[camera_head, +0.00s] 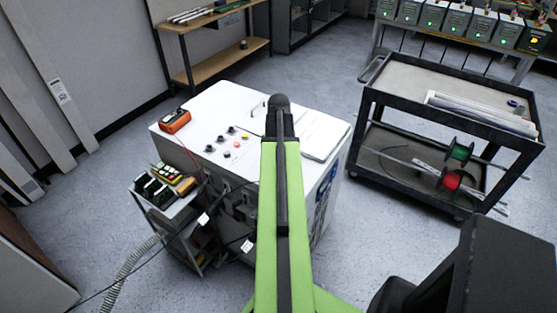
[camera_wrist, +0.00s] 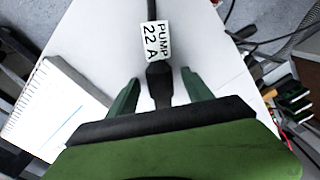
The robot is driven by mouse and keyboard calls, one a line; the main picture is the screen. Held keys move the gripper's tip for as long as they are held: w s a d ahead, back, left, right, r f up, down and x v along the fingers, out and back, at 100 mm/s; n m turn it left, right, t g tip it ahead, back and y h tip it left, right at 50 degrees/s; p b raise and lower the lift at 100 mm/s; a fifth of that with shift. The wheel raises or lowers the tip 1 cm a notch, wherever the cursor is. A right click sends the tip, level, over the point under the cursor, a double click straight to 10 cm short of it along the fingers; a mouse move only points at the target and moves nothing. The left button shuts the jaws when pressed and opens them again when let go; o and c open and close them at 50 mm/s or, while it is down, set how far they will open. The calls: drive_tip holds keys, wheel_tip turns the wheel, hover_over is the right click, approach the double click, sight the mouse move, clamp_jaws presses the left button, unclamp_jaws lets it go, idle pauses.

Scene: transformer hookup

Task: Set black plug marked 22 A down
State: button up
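In the wrist view a black plug (camera_wrist: 160,86) lies between the two green fingers of my gripper (camera_wrist: 161,77). Its cable runs away toward the top edge and carries a white tag (camera_wrist: 155,42) reading "PUMP 22 A". White shows between the plug and each finger, so my gripper is open around it and not clamped. The plug is over the white top of the cabinet; it appears to rest there, though contact is hard to judge. In the head view my green arm reaches over the white cabinet (camera_head: 205,108) and hides the plug and fingers.
A notebook-like pad (camera_wrist: 52,112) lies left of the plug in the wrist view. The cabinet top also holds an orange meter (camera_head: 174,121) and several small round terminals. A small cart (camera_head: 182,208) with tools stands left; a black trolley (camera_head: 400,80) stands right.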

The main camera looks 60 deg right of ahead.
wheel_tip(320, 180, up, 12)
drive_tip(key=p, duration=1.2)
drive_tip(key=shift+r, duration=0.2)
